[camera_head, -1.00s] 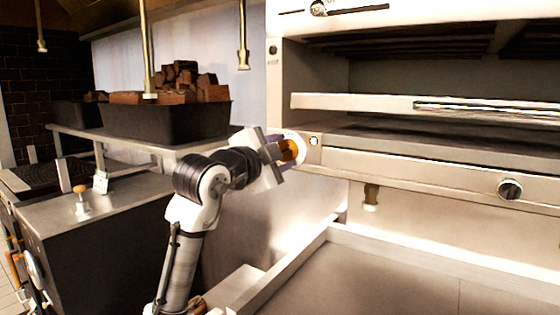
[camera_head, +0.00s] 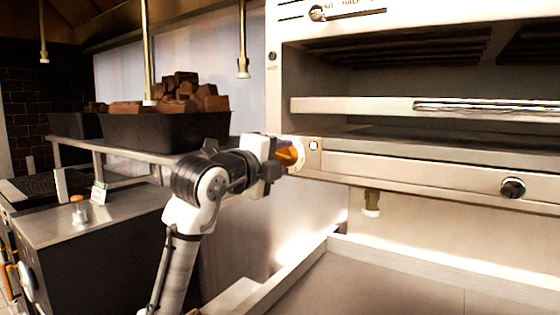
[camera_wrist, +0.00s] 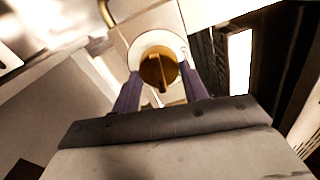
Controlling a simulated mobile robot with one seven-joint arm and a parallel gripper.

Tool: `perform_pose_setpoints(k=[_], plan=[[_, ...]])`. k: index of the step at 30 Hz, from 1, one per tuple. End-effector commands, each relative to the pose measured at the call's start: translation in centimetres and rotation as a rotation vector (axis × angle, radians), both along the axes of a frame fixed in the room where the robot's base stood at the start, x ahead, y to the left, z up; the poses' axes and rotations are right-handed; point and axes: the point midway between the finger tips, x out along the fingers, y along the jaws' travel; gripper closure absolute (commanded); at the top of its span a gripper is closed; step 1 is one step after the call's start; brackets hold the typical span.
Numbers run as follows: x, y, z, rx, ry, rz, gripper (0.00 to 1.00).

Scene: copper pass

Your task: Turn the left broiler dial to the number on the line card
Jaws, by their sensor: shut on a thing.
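The left broiler dial (camera_wrist: 159,69) is a brass-coloured knob with a raised bar, on a round white plate (camera_wrist: 177,44) in the wrist view. In the head view the dial (camera_head: 287,156) is on the left end of the broiler front, partly hidden by my gripper (camera_head: 274,158). In the wrist view the two dark fingers of my gripper (camera_wrist: 159,80) stand on either side of the dial, shut on it. The numbers on the plate are too small to read.
The broiler (camera_head: 420,172) fills the right side, with a rack and a second, dark knob (camera_head: 512,188). A black bin (camera_head: 165,132) of brown blocks stands on a shelf at the left. A steel counter (camera_head: 90,222) is below it.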

Motion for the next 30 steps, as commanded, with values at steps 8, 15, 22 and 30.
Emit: perform_pose_setpoints(k=[8,15,22,30], plan=[[-0.01,-0.03,-0.1,0.016,-0.008,-0.001,0.79],[-0.02,-0.04,-0.1,0.015,-0.008,-0.002,0.55],[0.0,-0.02,-0.06,0.015,-0.008,-0.001,0.35],[-0.33,0.25,-0.09,0.013,-0.009,0.0,0.35]])
